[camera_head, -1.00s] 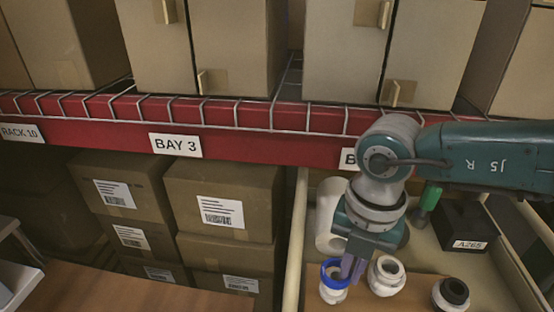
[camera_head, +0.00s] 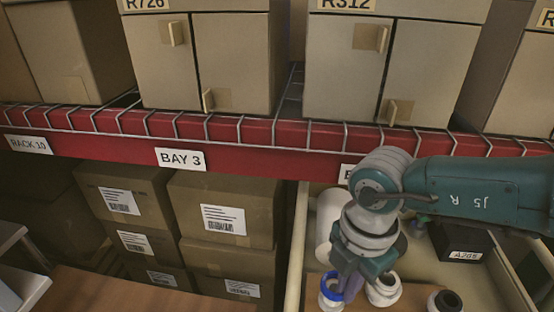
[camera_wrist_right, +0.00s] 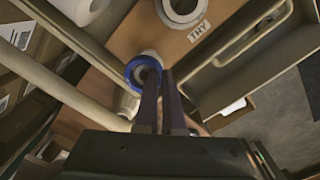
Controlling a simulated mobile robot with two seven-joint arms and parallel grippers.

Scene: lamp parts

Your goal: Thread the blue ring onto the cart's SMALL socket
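The blue ring (camera_head: 331,286) is at the top of a white socket (camera_head: 331,303), the left one on the cart, in the head view. I cannot tell whether it rests on the socket or is held just over it. The ring also shows in the right wrist view (camera_wrist_right: 131,70). My right gripper (camera_head: 349,287) reaches down at the ring's right side. In the wrist view its fingers (camera_wrist_right: 161,80) are close together, one inside the ring and one outside, pinching its wall. A wider white socket (camera_head: 383,290) stands just right. My left gripper is not in view.
A dark socket (camera_head: 445,301) stands farther right. A white roll (camera_head: 328,220) and a black box (camera_head: 462,243) marked A265 lie behind. The cart's pale rail (camera_head: 297,250) runs along the left. A red shelf beam (camera_head: 110,143) and cartons are behind.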

